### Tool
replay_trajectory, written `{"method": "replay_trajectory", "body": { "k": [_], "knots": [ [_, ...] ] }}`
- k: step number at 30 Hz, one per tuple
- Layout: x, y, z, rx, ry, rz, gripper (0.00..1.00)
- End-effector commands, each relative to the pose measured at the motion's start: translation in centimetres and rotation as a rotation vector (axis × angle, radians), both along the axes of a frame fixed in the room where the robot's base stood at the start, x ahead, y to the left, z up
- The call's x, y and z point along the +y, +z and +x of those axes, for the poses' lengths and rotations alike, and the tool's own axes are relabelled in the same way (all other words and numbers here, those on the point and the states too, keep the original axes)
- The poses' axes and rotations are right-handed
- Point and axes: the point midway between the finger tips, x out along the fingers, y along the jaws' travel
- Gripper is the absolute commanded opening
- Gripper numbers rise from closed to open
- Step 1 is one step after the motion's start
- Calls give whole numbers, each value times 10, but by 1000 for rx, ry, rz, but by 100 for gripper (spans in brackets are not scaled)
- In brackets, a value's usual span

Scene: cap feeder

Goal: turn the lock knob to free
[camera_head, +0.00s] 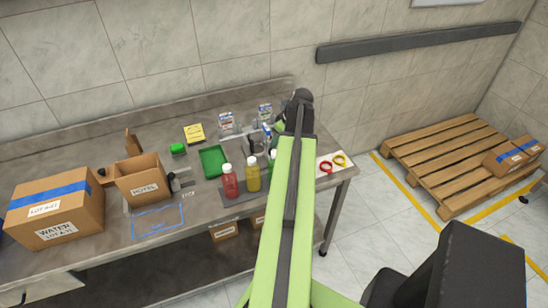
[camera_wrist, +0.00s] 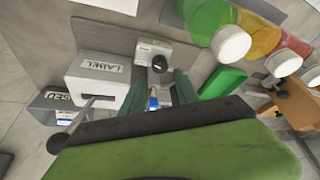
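In the wrist view a small grey box carries a round black knob (camera_wrist: 158,63), which looks like the lock knob. Its setting cannot be read. My gripper (camera_wrist: 158,90) has its two dark green fingers apart, one each side of a gap, with the knob just beyond the gap and not visibly touched. A blue and white item (camera_wrist: 153,102) shows between the fingers, lower down; I cannot tell what it is. A rod with a black ball end (camera_wrist: 58,143) juts from the grey box marked LABEL (camera_wrist: 97,70). In the head view my arm hides part of this area.
Bottles stand close by: red (camera_head: 230,183), yellow (camera_head: 253,176) and a mostly hidden green one. A green tray (camera_head: 214,160), a cardboard box marked HOTEL (camera_head: 141,184) and a larger carton (camera_head: 57,210) are further left on the bench. Red (camera_head: 326,167) and yellow rings lie at the right end.

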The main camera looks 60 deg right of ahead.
Motion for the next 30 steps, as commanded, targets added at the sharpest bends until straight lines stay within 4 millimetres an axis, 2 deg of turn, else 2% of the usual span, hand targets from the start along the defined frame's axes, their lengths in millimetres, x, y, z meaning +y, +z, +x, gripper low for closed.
{"method": "replay_trajectory", "body": {
  "k": [1,7,11,18,20,27,30],
  "knots": [
    [-1,-22,5,0,1,0,37],
    [-3,-57,20,0,1,1,37],
    [-3,-64,25,0,0,1,37],
    [-3,-62,26,0,-1,0,37],
    [-3,-62,25,0,-1,0,32],
    [-4,-62,25,0,-1,0,0],
    [-4,-62,25,0,-1,0,0]
  ]
}}
